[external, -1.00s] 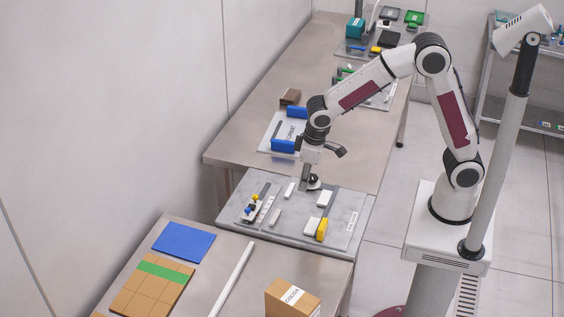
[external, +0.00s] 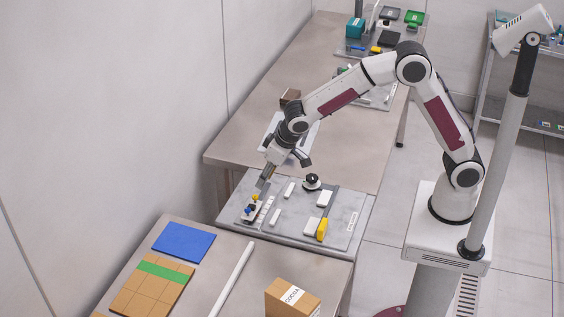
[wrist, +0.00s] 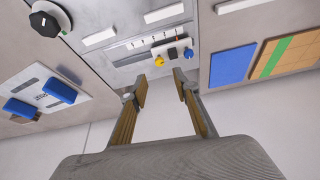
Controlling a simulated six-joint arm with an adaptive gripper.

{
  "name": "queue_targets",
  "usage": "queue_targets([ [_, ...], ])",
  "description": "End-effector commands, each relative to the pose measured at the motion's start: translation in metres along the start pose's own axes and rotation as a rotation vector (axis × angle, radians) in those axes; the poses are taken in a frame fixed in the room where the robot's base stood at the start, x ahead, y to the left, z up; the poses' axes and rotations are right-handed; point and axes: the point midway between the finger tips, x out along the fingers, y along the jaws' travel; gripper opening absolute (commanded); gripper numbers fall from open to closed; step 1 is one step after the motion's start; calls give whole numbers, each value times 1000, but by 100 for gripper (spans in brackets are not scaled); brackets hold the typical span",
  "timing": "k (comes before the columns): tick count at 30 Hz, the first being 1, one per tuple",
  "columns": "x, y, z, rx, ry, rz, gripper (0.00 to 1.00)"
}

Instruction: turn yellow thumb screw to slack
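The yellow thumb screw (wrist: 160,61) shows in the wrist view on a small pale block, left of a dark piece and a blue screw (wrist: 188,53). In the external view the yellow screw (external: 255,197) stands at the left of the grey panel (external: 285,228), with the blue screw (external: 247,210) in front of it. My gripper (wrist: 161,82) is open and empty, its two fingers apart. In the external view my gripper (external: 261,185) hangs just above and behind the yellow screw. I cannot tell whether it touches the screw.
A blue sheet (external: 183,242) and a cardboard box (external: 292,298) lie on the front table. A blue-handled board (wrist: 40,97) shows at the wrist view's left.

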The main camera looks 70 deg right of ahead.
Motion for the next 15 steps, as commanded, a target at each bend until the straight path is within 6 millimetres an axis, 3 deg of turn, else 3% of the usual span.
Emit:
queue_targets([
  [8,6,0,0,0,-1,0,30],
  [15,25,0,1,1,-2,1,30],
])
